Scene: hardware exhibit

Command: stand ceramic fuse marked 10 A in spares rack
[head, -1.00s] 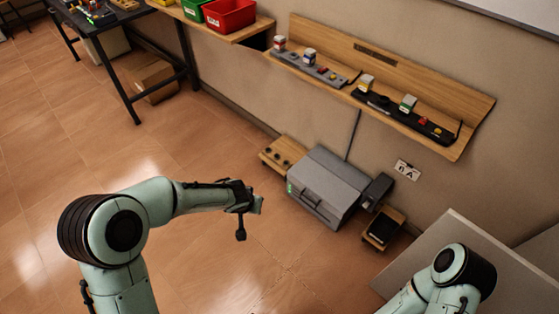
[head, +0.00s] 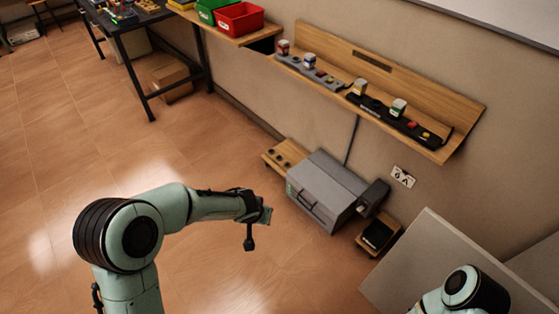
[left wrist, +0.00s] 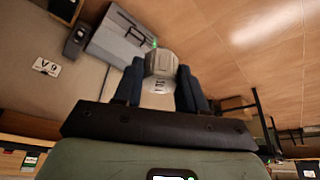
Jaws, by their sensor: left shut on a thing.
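My left gripper (head: 266,214) is held out over the floor, short of the wall. In the left wrist view its two dark fingers (left wrist: 160,78) are shut on a pale ceramic fuse (left wrist: 161,63). A dark marking shows on the fuse's near part, too small to read surely. In the head view the fuse is barely visible at the fingertips. A low wooden block with dark round holes (head: 287,155), possibly the spares rack, stands by the wall, beyond the gripper. My right arm shows at the bottom right; its gripper is out of view.
A grey box (head: 335,185) stands beside the wooden block. A small wooden stand with a dark top (head: 379,236) is to its right. A wall shelf (head: 440,150) carries strips with several blocks. A pale panel (head: 400,265) stands at right. Floor at left is open.

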